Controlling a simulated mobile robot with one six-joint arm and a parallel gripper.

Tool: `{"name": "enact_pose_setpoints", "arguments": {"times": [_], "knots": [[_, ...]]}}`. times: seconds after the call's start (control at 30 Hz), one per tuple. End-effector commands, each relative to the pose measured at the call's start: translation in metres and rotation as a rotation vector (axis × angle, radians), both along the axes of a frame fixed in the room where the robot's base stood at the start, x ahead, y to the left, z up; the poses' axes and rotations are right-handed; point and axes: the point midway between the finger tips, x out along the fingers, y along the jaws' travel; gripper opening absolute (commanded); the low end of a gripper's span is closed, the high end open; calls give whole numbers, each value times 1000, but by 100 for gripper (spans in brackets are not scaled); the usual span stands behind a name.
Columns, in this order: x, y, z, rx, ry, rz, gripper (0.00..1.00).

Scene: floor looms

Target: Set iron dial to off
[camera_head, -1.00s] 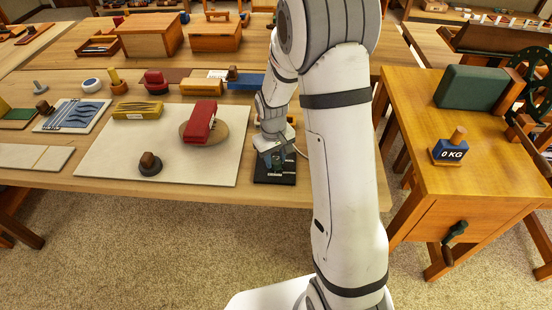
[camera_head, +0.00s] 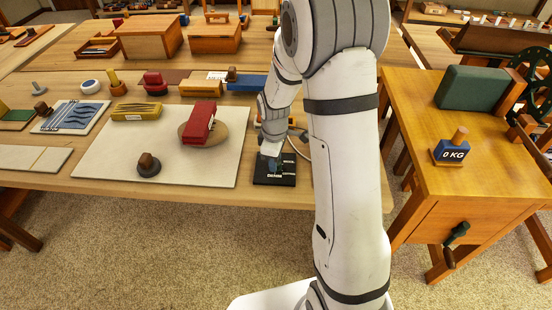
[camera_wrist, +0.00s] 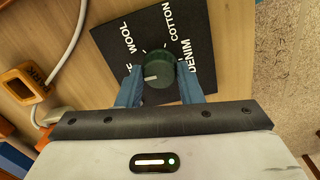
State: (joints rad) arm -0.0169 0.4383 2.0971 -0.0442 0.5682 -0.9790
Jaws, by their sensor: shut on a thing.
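The iron dial (camera_wrist: 158,70) is a dark green round knob with a white pointer mark, on a black panel (camera_wrist: 193,22). In the wrist view the mark points left, toward the left finger. The panel reads WOOL, COTTON and DENIM; another label at the left is mostly hidden, with only an E showing. My gripper (camera_wrist: 160,86) has a blue finger on each side of the dial and is shut on it. In the head view the panel (camera_head: 288,181) lies near the table's front edge, and my gripper (camera_head: 270,156) reaches down over it.
A white cable (camera_wrist: 72,45) and an orange piece (camera_wrist: 22,84) with dark lettering lie left of the panel in the wrist view. In the head view a pale board (camera_head: 100,165) with a red object (camera_head: 200,124) stands left. A side table (camera_head: 415,105) stands right.

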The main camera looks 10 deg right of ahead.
Motion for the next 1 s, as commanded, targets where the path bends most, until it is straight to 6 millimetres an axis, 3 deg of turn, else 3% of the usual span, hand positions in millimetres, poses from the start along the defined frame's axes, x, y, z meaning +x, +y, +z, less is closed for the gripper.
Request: {"name": "enact_pose_setpoints", "arguments": {"times": [0.6, 0.63, 0.9, 1.0], "knots": [[-1, 0, -1, 0, 2, 44, 10], [-1, 0, -1, 0, 2, 44, 34], [0, 0, 0, 1, 1, 43, 55], [0, 0, 0, 1, 1, 43, 55]]}}
